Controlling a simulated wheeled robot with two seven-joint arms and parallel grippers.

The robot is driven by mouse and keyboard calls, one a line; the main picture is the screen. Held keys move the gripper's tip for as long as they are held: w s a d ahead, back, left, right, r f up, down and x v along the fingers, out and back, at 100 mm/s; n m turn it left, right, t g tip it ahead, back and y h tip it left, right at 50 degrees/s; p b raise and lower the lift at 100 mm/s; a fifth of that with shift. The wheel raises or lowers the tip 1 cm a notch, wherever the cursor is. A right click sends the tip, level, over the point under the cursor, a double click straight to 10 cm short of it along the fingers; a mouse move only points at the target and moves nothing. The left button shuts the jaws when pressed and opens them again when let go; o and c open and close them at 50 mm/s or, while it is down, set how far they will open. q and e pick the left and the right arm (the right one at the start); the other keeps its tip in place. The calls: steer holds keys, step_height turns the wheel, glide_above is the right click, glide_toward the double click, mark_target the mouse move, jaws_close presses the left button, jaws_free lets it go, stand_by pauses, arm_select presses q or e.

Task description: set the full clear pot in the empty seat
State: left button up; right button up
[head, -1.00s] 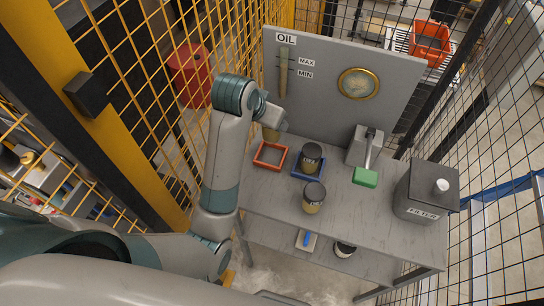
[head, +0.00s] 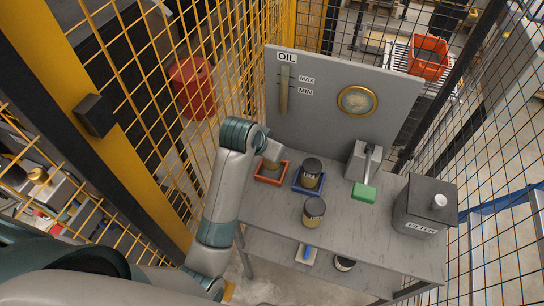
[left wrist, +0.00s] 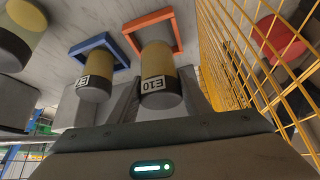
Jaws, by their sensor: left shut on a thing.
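My left gripper (head: 272,157) is shut on a pot (left wrist: 158,66) with amber contents, a dark end and a white label reading E10. The fingers sit on either side of it in the left wrist view. The held pot is at the orange square seat (head: 285,170); I cannot tell whether its base rests inside the frame or is just above it. The orange seat also shows in the left wrist view (left wrist: 132,41). The blue seat (head: 296,184) beside it holds a dark-lidded pot (head: 311,172). My right gripper is not in view.
Another dark-lidded pot (head: 314,211) stands on the grey bench in front of the blue seat. The upright oil panel (head: 330,120) stands behind; yellow mesh (head: 235,90) is close on the left.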

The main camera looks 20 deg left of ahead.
arm_select(q)
step_height(320, 180, down, 3)
steer(key=shift+s+r+p, duration=0.1)
steer(key=shift+r+p, duration=0.05)
steer(key=shift+p, duration=0.3)
steer(key=shift+f, duration=0.4)
steer(key=shift+f, duration=0.15)
steer(key=o, duration=1.2)
steer(key=shift+s+a+r, duration=0.1)
steer(key=shift+s+r, duration=0.05)
steer(key=shift+r, duration=0.3)
steer(key=shift+b+v, duration=1.55)
steer(key=shift+v, duration=4.1)
